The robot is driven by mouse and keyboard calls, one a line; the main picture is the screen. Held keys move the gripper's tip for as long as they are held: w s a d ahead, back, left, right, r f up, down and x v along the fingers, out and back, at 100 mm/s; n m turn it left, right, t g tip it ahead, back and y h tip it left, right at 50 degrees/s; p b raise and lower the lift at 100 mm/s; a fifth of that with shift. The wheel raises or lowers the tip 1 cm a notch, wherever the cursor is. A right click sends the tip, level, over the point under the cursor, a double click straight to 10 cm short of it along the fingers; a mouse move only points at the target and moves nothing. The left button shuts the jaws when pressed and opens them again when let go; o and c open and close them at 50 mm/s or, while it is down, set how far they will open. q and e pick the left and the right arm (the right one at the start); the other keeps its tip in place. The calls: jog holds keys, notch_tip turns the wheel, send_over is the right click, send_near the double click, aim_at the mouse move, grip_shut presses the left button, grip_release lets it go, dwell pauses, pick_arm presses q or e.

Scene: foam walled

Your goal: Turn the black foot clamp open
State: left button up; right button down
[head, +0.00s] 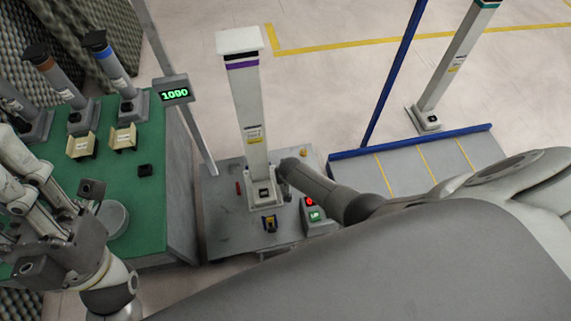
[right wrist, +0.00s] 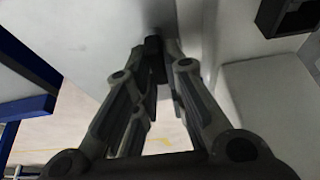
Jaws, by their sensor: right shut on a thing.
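My right gripper (right wrist: 154,78) is shut on a small dark piece (right wrist: 152,46), which sits against a pale grey surface in the right wrist view. This appears to be the black foot clamp, but the fingers hide much of it. In the head view my right arm reaches the right side of the foot of a white column (head: 252,120) with a purple band. The fingertips and the clamp are hard to make out there.
The column stands on a grey plate (head: 222,222) with a yellow-and-black piece (head: 270,223) and a display box (head: 314,214). The green table (head: 150,212) is on the left.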

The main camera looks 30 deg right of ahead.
jog(key=c, duration=1.5)
grip_release()
jog(key=shift+r, duration=0.1)
jog(key=shift+v, duration=5.9)
jog(key=shift+s, duration=0.1)
